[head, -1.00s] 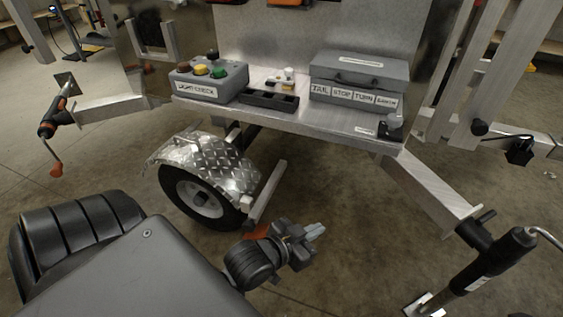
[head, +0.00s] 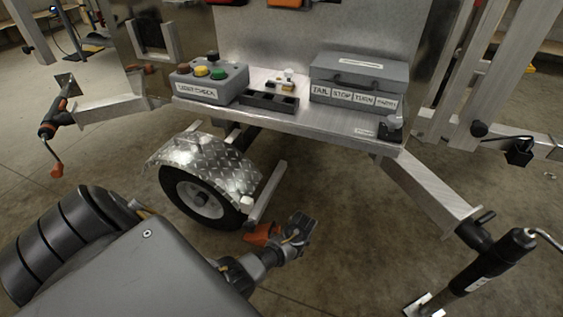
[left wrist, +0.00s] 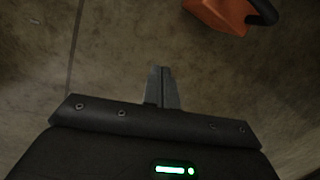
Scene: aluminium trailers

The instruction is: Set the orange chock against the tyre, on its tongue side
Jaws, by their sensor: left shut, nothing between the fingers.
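The orange chock (head: 262,234) is on the concrete floor just right of the tyre (head: 196,198), on the side toward the drawbar and jack. My left gripper partly hides it in the head view, so I cannot tell whether it touches the tyre. In the left wrist view the chock (left wrist: 222,12) shows at the top, with a black curved part at its right, cut by the frame edge. My left gripper (head: 303,226) is beside the chock; in the left wrist view its fingers (left wrist: 162,86) are closed together, empty and apart from the chock. My right gripper is not in view.
A checkered metal fender (head: 208,160) covers the tyre's top. A trailer bed (head: 330,122) above carries a light-check box (head: 208,82) and a grey case (head: 358,80). A drawbar (head: 430,195) and jack (head: 495,262) stand at right. Floor between is clear.

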